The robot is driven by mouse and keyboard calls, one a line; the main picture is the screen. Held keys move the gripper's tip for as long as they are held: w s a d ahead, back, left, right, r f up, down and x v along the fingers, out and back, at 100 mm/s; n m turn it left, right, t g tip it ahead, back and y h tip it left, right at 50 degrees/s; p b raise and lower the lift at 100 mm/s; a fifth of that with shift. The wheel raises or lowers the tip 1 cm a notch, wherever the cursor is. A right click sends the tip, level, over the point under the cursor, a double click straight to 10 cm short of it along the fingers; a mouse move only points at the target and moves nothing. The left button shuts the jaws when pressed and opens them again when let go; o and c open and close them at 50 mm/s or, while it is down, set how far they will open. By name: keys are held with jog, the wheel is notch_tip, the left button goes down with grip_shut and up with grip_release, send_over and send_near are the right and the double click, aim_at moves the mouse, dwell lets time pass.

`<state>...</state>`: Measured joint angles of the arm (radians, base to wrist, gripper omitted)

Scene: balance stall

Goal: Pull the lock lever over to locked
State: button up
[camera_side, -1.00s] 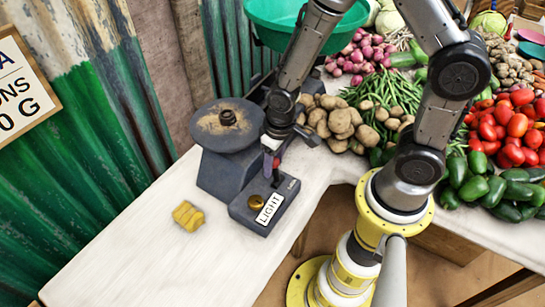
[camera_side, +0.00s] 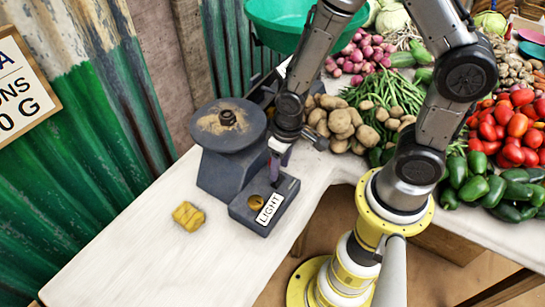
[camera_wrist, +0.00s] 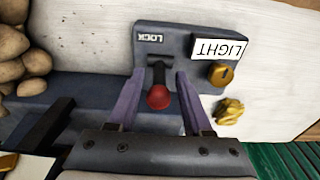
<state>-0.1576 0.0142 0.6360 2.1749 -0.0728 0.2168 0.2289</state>
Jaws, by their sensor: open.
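The lock lever has a red ball knob (camera_wrist: 158,97) on a dark stem rising from a slot in a grey box (camera_wrist: 190,55). The wrist view shows the word LOCK (camera_wrist: 149,37) upside down on the box, beyond the stem. In that view the knob sits between my gripper's (camera_wrist: 160,80) two purple fingers, with a gap on each side. My gripper is open. In the side view my gripper (camera_side: 279,163) is low over the grey box (camera_side: 280,195), and its fingers hide most of the lever. I cannot tell exactly how far the lever leans.
The box carries a LIGHT label (camera_side: 269,209) and a brass knob (camera_side: 255,202). A scale with a round dusty pan (camera_side: 215,128) stands just behind. A yellow lump (camera_side: 188,216) lies on the white counter (camera_side: 140,250). Potatoes (camera_side: 342,122) are heaped to the right. The front-left counter is clear.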

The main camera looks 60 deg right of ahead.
jog(key=shift+s, duration=0.25)
jog(key=shift+s, duration=0.2)
jog(key=shift+s, duration=1)
jog(key=shift+s, duration=0.2)
jog(key=shift+s, duration=0.95)
jog(key=shift+s, duration=0.2)
jog(key=shift+s, duration=1)
